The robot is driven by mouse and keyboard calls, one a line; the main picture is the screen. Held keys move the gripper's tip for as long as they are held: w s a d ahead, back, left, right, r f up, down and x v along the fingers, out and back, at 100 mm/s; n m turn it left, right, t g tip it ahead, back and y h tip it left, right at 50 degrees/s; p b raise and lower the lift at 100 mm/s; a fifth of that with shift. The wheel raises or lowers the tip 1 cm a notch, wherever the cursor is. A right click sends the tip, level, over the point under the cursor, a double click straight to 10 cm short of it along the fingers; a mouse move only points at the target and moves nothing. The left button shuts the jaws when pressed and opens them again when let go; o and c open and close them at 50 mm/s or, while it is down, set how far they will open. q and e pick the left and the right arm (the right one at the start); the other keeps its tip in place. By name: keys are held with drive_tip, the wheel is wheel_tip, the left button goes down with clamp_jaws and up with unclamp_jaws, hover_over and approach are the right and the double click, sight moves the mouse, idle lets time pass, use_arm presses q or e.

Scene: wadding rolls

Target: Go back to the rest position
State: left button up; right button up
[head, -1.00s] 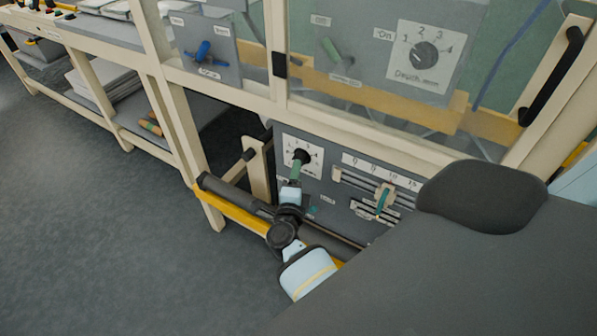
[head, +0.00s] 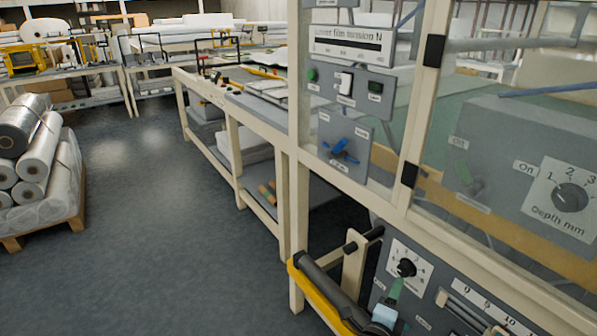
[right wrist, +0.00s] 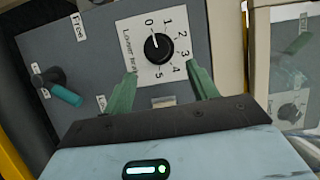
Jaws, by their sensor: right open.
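My right gripper (head: 395,289) is low in the head view, just below a black dial knob (head: 406,267) on a grey lower panel. In the right wrist view its two green fingers (right wrist: 163,82) stand apart, with nothing between the tips. The knob (right wrist: 158,47) sits beyond the fingertips on a white plate numbered 0 to 5, and looks clear of both fingers. My left gripper is in neither view.
A cream machine frame (head: 299,210) with a yellow rail (head: 318,296) surrounds the panel. A teal-handled lever (right wrist: 66,95) is left of the dial in the wrist view. A blue-handled valve (head: 343,150) is higher up. Wrapped rolls (head: 40,147) lie on a pallet at left; the floor between is clear.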

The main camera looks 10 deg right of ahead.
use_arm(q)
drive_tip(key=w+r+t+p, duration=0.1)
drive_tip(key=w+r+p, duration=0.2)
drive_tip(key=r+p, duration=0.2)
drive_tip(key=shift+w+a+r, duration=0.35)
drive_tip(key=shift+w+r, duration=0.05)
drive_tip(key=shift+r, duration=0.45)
use_arm(e)
drive_tip(key=s+a+f+n+g+y, duration=0.1)
drive_tip(key=s+a+n+y, duration=0.3)
drive_tip(key=s+n, duration=0.5)
drive_tip(key=s+a+f+n+g+y, duration=0.1)
drive_tip(key=s+a+f+n+y, duration=0.3)
drive_tip(key=s+n, duration=0.6)
drive_tip(key=s+a+f+n+g+y, duration=0.2)
drive_tip(key=s+a+n+y, duration=0.3)
drive_tip(key=s, duration=1.3)
drive_tip(key=n+y, duration=0.1)
drive_tip(key=n, duration=0.3)
drive_tip(key=shift+a+f+n+y, duration=0.2)
drive_tip(key=shift+n+y, duration=0.1)
drive_tip(key=shift+y, duration=0.1)
drive_tip(key=shift+d, duration=0.1)
